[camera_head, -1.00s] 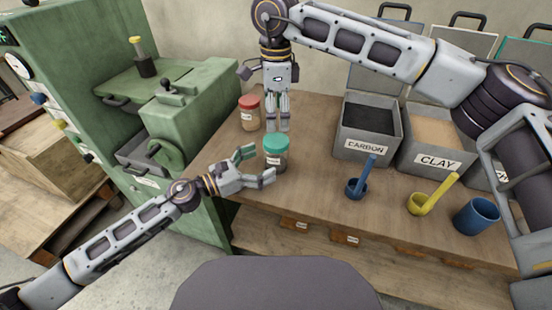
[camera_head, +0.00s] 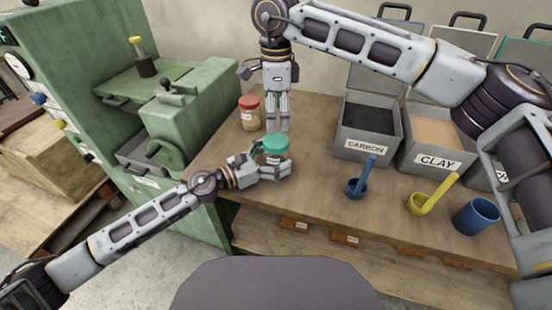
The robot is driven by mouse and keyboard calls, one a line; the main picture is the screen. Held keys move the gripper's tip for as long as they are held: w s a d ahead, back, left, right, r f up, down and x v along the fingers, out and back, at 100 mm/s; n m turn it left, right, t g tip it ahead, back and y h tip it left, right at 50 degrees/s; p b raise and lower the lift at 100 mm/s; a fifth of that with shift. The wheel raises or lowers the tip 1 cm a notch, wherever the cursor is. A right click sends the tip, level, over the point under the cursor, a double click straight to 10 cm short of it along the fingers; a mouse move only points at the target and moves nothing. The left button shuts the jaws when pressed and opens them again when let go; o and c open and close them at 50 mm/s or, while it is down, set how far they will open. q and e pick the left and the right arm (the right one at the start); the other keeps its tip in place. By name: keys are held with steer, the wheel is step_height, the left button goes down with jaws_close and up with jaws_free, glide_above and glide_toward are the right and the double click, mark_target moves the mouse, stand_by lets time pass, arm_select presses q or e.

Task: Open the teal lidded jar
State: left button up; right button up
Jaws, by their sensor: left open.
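The teal lidded jar (camera_head: 275,145) stands upright on the wooden bench, its teal lid on top. My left gripper (camera_head: 273,164) comes in from the left with its fingers open around the jar's body, below the lid; whether they touch it I cannot tell. My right gripper (camera_head: 278,118) hangs from above, pointing down, just above and behind the teal lid. Its fingers look close together, and whether they are open or shut is unclear.
A red-lidded jar (camera_head: 249,113) stands close behind to the left. Grey bins marked CARBON (camera_head: 366,147) and CLAY (camera_head: 436,160) stand to the right. A blue scoop (camera_head: 356,187), a yellow scoop (camera_head: 420,205) and a blue cup (camera_head: 477,216) are near the front edge. A green machine (camera_head: 180,110) is at left.

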arm_select(q)
steer(key=shift+d, duration=0.15)
jaws_close()
stand_by(0.7)
arm_select(e)
steer(key=shift+m, duration=0.4)
steer(key=m, duration=0.5)
steer(key=shift+m, duration=0.4)
steer(key=m, duration=0.6)
steer(key=shift+m, duration=0.4)
steer(key=m, duration=0.6)
steer(key=shift+m, duration=0.4)
steer(key=m, duration=0.6)
steer(key=shift+m, duration=0.3)
